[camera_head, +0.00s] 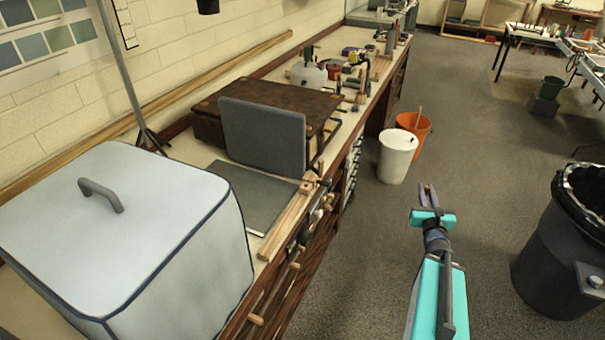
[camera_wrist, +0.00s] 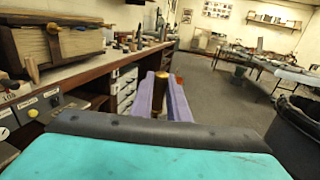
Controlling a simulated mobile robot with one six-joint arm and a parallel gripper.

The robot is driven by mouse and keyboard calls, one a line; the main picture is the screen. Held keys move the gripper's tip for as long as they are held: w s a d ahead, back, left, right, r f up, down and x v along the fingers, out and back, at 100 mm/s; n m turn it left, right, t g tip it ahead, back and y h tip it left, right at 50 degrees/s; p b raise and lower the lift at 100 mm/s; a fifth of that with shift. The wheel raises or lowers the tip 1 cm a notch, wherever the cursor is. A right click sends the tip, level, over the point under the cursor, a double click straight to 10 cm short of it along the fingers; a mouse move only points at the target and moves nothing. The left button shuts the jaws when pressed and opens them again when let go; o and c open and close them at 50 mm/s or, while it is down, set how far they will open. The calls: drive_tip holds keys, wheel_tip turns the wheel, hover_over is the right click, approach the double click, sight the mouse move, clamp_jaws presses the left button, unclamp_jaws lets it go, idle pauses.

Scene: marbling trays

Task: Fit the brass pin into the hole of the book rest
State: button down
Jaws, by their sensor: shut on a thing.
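My gripper (camera_head: 428,192) is in the air over the floor, to the right of the bench, with its purple fingers pointing away from me. In the wrist view the fingers (camera_wrist: 162,96) are shut on the brass pin (camera_wrist: 159,100), a brownish upright piece with a golden top. The pin cannot be made out in the head view. What looks like the book rest, with a grey upright board (camera_head: 262,136) and a flat dark board before it, stands on the bench to the left of my gripper, well apart. I cannot make out its hole.
A large pale box with a handle (camera_head: 150,235) fills the near bench. A wooden strip (camera_head: 288,222) lies along the bench edge. White (camera_head: 397,155) and orange (camera_head: 420,128) buckets stand on the floor beyond my gripper. A black bin (camera_head: 555,260) is at right. The floor between is clear.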

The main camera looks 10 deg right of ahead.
drive_tip(key=w+a+n+y, duration=0.1)
drive_tip(key=w+a, duration=0.3)
drive_tip(key=a, duration=0.4)
drive_tip(key=shift+y+p, duration=0.3)
drive_tip(key=shift+y, duration=0.1)
idle(3.3)
drive_tip(key=w+a+n+y+b, duration=0.1)
drive_tip(key=w+a, duration=0.2)
drive_tip(key=a, duration=0.3)
drive_tip(key=shift+t+y, duration=0.3)
drive_tip(key=shift+t, duration=0.1)
idle(2.5)
